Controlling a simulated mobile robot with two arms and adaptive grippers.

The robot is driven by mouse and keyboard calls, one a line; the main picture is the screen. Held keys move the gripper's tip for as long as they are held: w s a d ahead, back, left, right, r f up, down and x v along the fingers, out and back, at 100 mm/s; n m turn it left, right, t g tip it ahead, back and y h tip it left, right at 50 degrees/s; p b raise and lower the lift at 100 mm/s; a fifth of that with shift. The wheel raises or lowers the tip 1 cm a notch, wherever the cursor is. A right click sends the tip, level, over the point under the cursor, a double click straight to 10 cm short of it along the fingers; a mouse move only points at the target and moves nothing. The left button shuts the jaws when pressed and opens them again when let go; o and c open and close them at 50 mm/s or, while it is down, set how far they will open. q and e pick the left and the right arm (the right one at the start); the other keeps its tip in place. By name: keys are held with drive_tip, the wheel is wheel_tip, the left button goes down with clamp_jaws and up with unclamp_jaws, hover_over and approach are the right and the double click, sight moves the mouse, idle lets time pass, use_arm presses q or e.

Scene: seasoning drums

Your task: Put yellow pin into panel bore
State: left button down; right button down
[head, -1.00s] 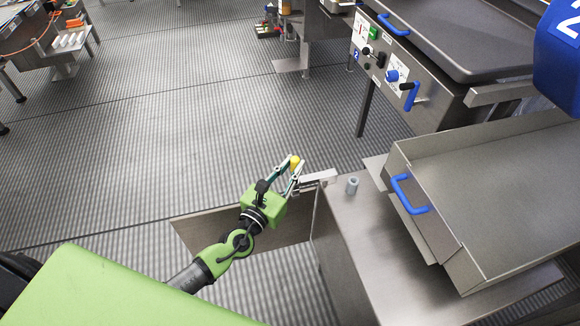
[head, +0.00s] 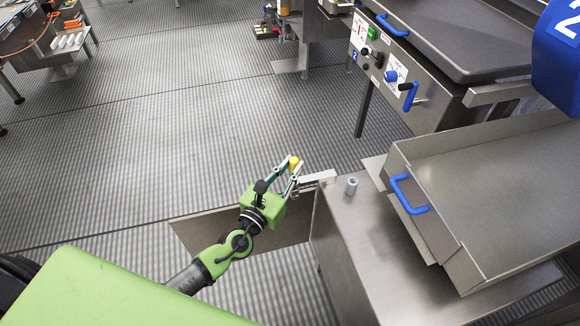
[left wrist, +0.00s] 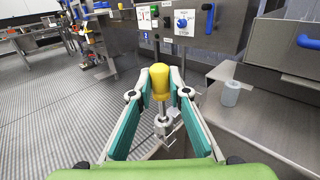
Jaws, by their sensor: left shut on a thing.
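The yellow pin (head: 294,162) has a yellow head; its metal shaft shows below the head in the left wrist view (left wrist: 160,82). My left gripper (head: 293,170) is shut on the pin, with one finger on each side of the head. It holds the pin upright beside a small metal bracket (head: 318,177) at the corner of the steel table. I cannot tell whether the shaft tip is in a bore, because the tip is unclear among the metal parts below it. A steel panel (head: 285,232) extends left from the table, partly behind my left arm. My right gripper is not in view.
A small grey cylinder (head: 352,186) stands on the steel table (head: 375,245). To the right is a large steel tray (head: 500,190) with a blue handle (head: 404,190). A machine with a control panel (head: 385,62) stands behind. The floor to the left is free.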

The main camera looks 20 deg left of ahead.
use_arm(q)
drive_tip(key=shift+a+f, duration=0.1)
drive_tip(key=shift+f, duration=0.25)
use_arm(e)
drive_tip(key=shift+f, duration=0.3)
